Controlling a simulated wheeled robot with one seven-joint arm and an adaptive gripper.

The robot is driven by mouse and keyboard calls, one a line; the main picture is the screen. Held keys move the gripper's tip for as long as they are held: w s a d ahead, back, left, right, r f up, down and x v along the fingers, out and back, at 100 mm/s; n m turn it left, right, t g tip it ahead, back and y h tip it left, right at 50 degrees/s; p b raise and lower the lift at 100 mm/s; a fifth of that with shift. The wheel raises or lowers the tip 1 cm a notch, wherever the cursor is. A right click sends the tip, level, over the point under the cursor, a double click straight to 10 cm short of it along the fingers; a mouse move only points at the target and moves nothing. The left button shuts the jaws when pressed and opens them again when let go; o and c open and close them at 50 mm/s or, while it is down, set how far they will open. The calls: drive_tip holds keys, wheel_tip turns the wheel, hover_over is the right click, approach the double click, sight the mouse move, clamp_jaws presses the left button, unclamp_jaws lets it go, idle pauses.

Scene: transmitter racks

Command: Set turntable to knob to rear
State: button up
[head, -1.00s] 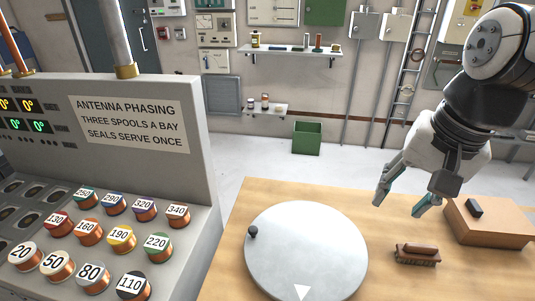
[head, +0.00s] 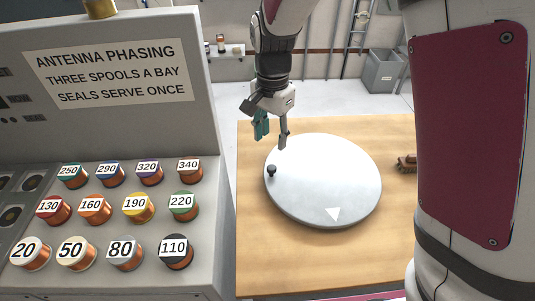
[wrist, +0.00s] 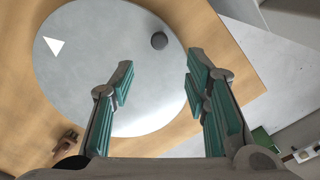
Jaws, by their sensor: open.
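The turntable (head: 325,180) is a round pale grey disc lying on the wooden table. A white triangle (head: 332,215) marks its front edge in the head view. A small black knob (head: 271,170) stands near its left edge in that view. In the wrist view the knob (wrist: 159,40) shows as a dark ball beyond the fingertips, and the triangle (wrist: 54,46) lies at the disc's left. My gripper (head: 271,139) is open and empty, pointing down above the disc's rear left edge, behind the knob and apart from it. Its teal-padded fingers (wrist: 158,72) spread wide.
A brown brush-like object (head: 405,163) lies on the table (head: 255,268) right of the disc. A console with several numbered copper spools (head: 138,208) and a sign (head: 112,72) stands at the left. My arm blocks the right side of the head view.

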sight(272, 167)
wheel_tip(272, 167, down, 11)
drive_tip(key=shift+b, duration=0.3)
clamp_jaws()
